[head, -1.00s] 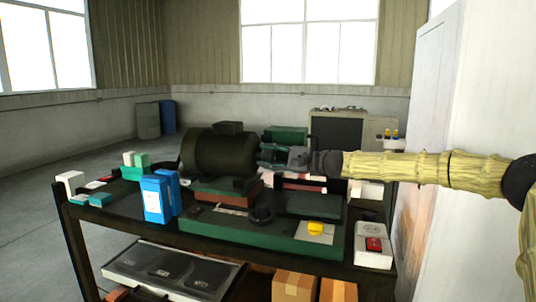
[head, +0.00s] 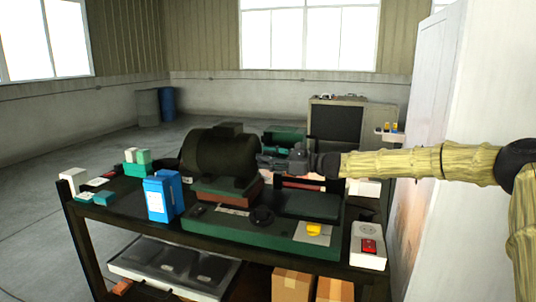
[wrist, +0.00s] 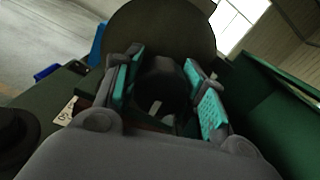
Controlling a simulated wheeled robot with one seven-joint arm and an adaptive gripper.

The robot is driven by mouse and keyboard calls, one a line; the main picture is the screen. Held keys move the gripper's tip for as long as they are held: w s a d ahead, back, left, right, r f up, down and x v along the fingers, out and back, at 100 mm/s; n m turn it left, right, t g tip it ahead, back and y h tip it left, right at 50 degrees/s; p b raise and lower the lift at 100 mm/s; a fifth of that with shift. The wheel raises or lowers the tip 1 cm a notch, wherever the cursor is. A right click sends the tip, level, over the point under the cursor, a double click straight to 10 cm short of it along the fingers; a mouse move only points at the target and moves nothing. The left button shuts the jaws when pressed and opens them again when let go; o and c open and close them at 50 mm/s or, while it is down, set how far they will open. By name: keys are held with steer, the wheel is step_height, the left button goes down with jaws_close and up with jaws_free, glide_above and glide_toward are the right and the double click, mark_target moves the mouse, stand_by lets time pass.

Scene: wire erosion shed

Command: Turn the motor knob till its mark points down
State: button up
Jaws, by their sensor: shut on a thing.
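The dark motor (head: 213,155) lies on its side on a red-brown block over the green base plate (head: 205,222) on the bench. My gripper (head: 262,160) comes in level from the right at the motor's right end. In the wrist view, its two teal-padded fingers (wrist: 163,90) close around a dark round knob (wrist: 163,78) in front of the motor's dark end face. A short pale mark (wrist: 155,108) shows low on the knob, nearly upright in that view. In the head view my fingers hide the knob, so its mark cannot be read there.
A blue box (head: 161,197) stands to the left, and a white box with a red switch (head: 368,246) to the right. A white cabinet (head: 440,110) stands close beside my arm.

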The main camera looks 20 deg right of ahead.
steer(key=shift+m, duration=0.5)
steer(key=o, duration=1.1)
steer(key=shift+c, duration=0.2)
steer(key=shift+d, duration=0.1)
steer(key=v, duration=1.2)
steer(key=shift+r, duration=0.1)
